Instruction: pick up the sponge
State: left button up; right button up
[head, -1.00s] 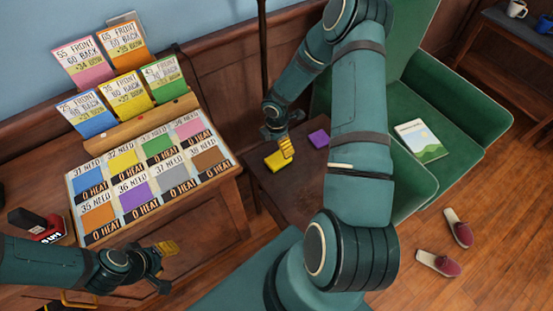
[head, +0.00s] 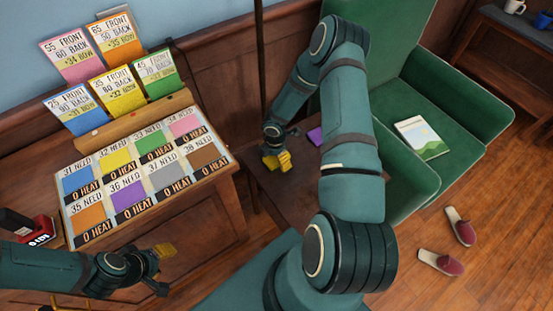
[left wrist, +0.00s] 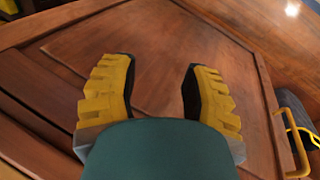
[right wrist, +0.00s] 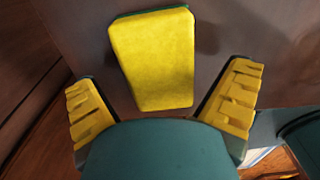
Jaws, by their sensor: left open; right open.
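The sponge (right wrist: 152,58) is a yellow block with a thin green underside, lying on a dark side table (head: 287,194). In the right wrist view it sits between and just beyond the fingers of my right gripper (right wrist: 162,108), which is open and empty. In the head view my right gripper (head: 283,162) is right over the sponge and mostly hides it. My left gripper (left wrist: 158,98) is open and empty in front of a wooden cabinet face; in the head view it shows at the lower left (head: 160,265).
A purple block (head: 316,136) lies on the same table. A green armchair (head: 425,75) with a book (head: 422,138) stands to the right. A desk with a card board (head: 145,178) is at left. Slippers (head: 442,262) lie on the floor.

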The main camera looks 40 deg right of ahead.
jog(key=c, duration=1.1)
jog(key=shift+o, duration=0.2)
jog(key=shift+r, duration=0.1)
notch_tip(320, 180, up, 10)
jog(key=p, duration=0.3)
jog(key=shift+c, duration=0.4)
